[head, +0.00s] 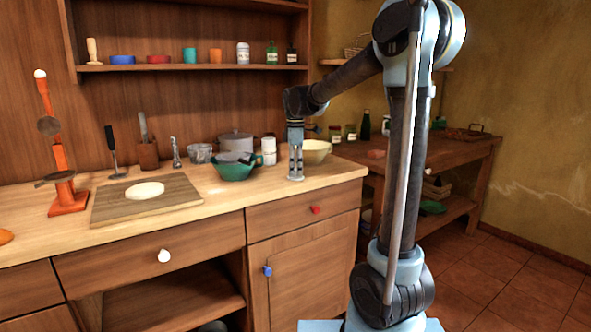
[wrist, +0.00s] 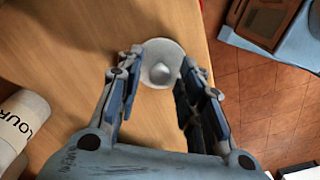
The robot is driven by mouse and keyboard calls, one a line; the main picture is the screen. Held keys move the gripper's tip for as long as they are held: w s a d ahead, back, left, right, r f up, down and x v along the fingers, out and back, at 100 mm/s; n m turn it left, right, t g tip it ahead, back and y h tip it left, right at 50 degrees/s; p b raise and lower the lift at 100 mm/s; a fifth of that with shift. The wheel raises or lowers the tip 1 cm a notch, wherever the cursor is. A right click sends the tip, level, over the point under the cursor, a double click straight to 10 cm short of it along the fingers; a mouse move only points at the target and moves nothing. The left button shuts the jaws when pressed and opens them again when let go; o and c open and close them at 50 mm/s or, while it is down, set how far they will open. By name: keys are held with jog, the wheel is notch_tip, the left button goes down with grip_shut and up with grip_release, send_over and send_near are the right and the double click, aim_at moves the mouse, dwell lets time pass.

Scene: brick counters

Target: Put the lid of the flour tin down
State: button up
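The lid (wrist: 162,53), a pale grey disc with a round knob, lies flat on the wooden counter in the wrist view. In the head view the lid (head: 295,179) shows as a thin disc near the counter's front edge, right below my gripper (head: 296,172). My gripper (wrist: 162,62) points down with its two fingers spread, one on each side of the knob, with gaps between knob and fingers. The white flour tin (wrist: 27,113), part of its label reading "LOUR", is at the left edge of the wrist view.
A green bowl (head: 235,170) stands left of the lid and a cream bowl (head: 316,152) behind it. A cutting board (head: 120,206) with dough lies further left. The counter's edge is close on the lid's right, with tiled floor (wrist: 250,110) beyond.

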notch_tip(320, 180, up, 12)
jog(key=s+d+f+m, duration=0.4)
jog(key=s+d, duration=0.4)
jog(key=s+d+f+m+t, duration=0.1)
jog(key=s+d+f+m, duration=0.5)
jog(key=s+f, duration=0.6)
jog(key=s+d+f+m+t, duration=0.1)
jog(key=s+d+f+m, duration=0.6)
jog(key=s+f, duration=0.4)
jog(key=shift+s+d+f+m, duration=0.15)
jog(key=shift+s+f+m, duration=0.25)
jog(key=shift+f+m, duration=0.25)
jog(key=shift+w+f, duration=0.2)
jog(key=shift+w, duration=0.25)
